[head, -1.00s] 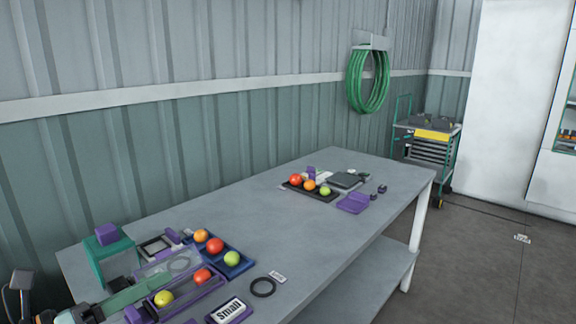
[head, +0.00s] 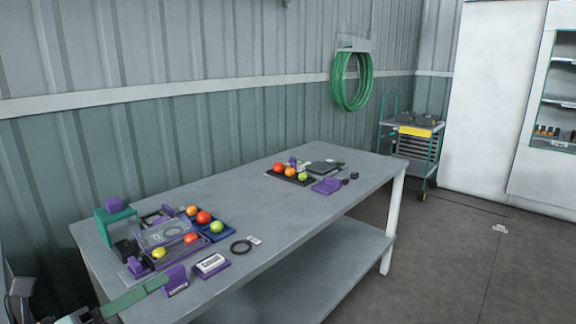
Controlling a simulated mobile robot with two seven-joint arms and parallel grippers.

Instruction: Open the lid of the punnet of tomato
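The clear punnet (head: 176,252) stands at the table's near left end. A red tomato (head: 191,238) and a yellow tomato (head: 158,253) are in it. A clear panel (head: 160,233), which looks like its lid, slopes up along the punnet's far side; a dark ring shows through it. The lid looks raised, though its exact angle is hard to tell. My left gripper (head: 157,284) is low at the left, in front of the punnet and apart from it, by a purple label stand (head: 177,281). Its fingers are too small to read. My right gripper is out of view.
A teal stand (head: 116,222) and a blue tray (head: 219,236) of tomatoes flank the punnet. A white-topped label block (head: 211,265) and a black ring (head: 241,247) lie at right. The middle of the table (head: 235,200) is clear. A dark tray (head: 290,178) of tomatoes stands farther back.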

